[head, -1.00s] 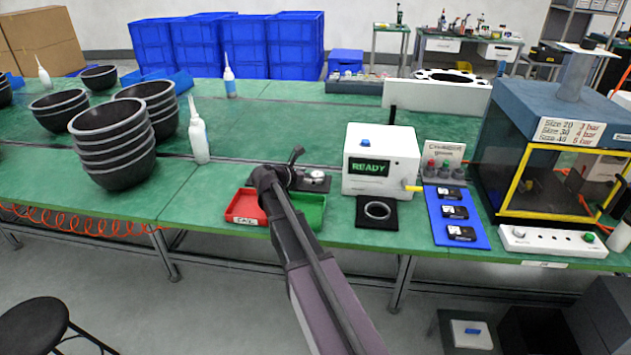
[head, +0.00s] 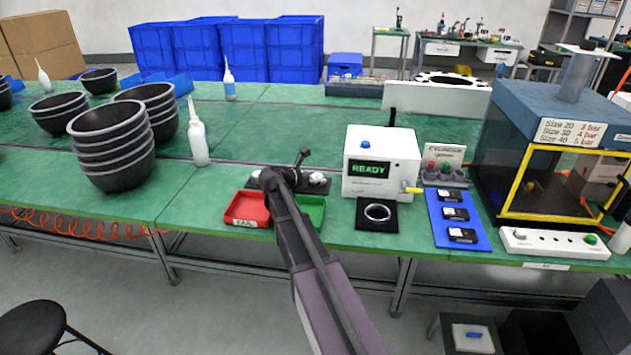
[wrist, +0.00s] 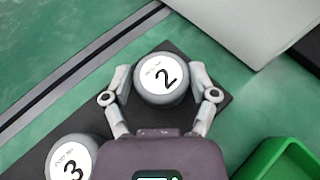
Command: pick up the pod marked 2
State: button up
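The pod marked 2 (wrist: 160,82) is a round grey pod with a white top. It sits on a dark plate (wrist: 213,98) near that plate's right end in the wrist view. My gripper (wrist: 162,76) is open around it, one finger on each side, with narrow gaps showing between the fingers and the pod. The pod marked 3 (wrist: 72,160) is at the lower left of the wrist view, partly cut off. In the head view my arm hides much of the plate, and a small pale pod top (head: 318,179) shows just right of the arm's end.
A red tray (head: 246,222) and a green tray (head: 318,222) lie in front of the plate; the green one also shows in the wrist view (wrist: 262,160). A white box reading READY (head: 357,190) stands to the right. Stacked black bowls and a white bottle (head: 198,140) stand left.

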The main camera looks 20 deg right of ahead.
aim_at(316, 176)
jog(key=c, duration=0.3)
jog(key=shift+r, duration=0.15)
notch_tip(316, 176, up, 3)
jog(key=p, duration=0.3)
jog(key=shift+r+p, duration=0.2)
jog(key=shift+p, duration=0.2)
jog(key=s, duration=0.5)
jog(key=s+a+r, duration=0.1)
jog(key=s, duration=0.4)
jog(key=s+p, duration=0.1)
jog(key=s, duration=0.5)
jog(key=shift+a+r, duration=0.15)
jog(key=shift+a, duration=0.15)
jog(key=shift+r, duration=0.1)
